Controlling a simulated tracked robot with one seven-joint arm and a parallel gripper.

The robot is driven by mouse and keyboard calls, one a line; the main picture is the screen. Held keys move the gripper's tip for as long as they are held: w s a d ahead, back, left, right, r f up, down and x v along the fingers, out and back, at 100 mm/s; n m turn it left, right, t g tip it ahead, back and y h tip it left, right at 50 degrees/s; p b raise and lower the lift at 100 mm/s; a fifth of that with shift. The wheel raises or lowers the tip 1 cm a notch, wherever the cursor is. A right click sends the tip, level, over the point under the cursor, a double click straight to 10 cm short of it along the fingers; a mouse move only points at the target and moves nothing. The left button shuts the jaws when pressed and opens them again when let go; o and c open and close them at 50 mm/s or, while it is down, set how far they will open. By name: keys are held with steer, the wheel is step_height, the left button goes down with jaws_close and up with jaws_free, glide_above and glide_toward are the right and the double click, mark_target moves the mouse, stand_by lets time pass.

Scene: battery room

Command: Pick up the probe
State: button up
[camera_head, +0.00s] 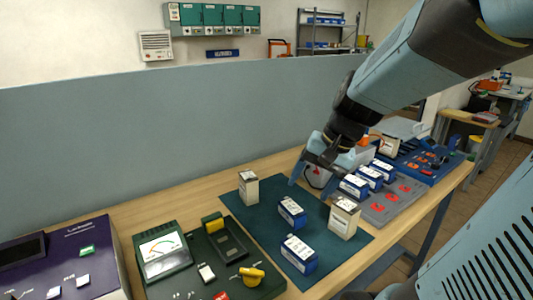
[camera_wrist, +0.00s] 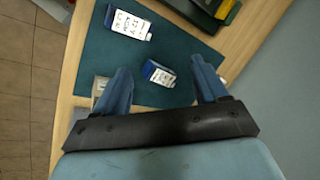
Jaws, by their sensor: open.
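A small yellow piece (camera_head: 212,222) stands at the back of the green tester (camera_head: 163,250) in the head view, and may be the probe; I cannot tell for sure. A yellow part (camera_wrist: 228,12) also shows at the top edge of the wrist view, beside a dark green case. My gripper (camera_head: 313,180) is open and empty above the back right of the dark green mat (camera_head: 262,225), well to the right of the tester. In the wrist view its fingers (camera_wrist: 160,66) are spread, with a blue and white battery (camera_wrist: 158,73) below and between them.
Blue and white batteries (camera_head: 292,212) (camera_head: 298,254) and cream blocks (camera_head: 249,189) (camera_head: 344,217) stand on the mat. A grey tray (camera_head: 392,207) with red marks holds several batteries at right. A purple instrument (camera_head: 95,245) is at left. A grey-blue partition (camera_head: 150,130) runs behind the bench.

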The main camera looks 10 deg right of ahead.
steer(key=w+d+f+m+t+y, duration=0.2)
steer(key=w+d+f+m+y, duration=0.15)
steer(key=w+m, duration=0.25)
steer(key=w+d+f+m+t+y, duration=0.2)
steer(key=w+f+m+y, duration=0.15)
steer(key=w+m, duration=0.25)
steer(key=w+d+f+m+t+h, duration=0.25)
steer(key=d+m+t, duration=0.25)
steer(key=d+m, duration=0.3)
steer(key=w+d+f+m+t+h, duration=0.1)
steer(key=w+d+m+t, duration=0.4)
steer(key=d, duration=0.5)
steer(key=shift+m, duration=0.6)
steer(key=shift+x, duration=6.25)
steer(key=shift+r, duration=0.2)
steer(key=shift+c, duration=0.3)
steer(key=c, duration=1)
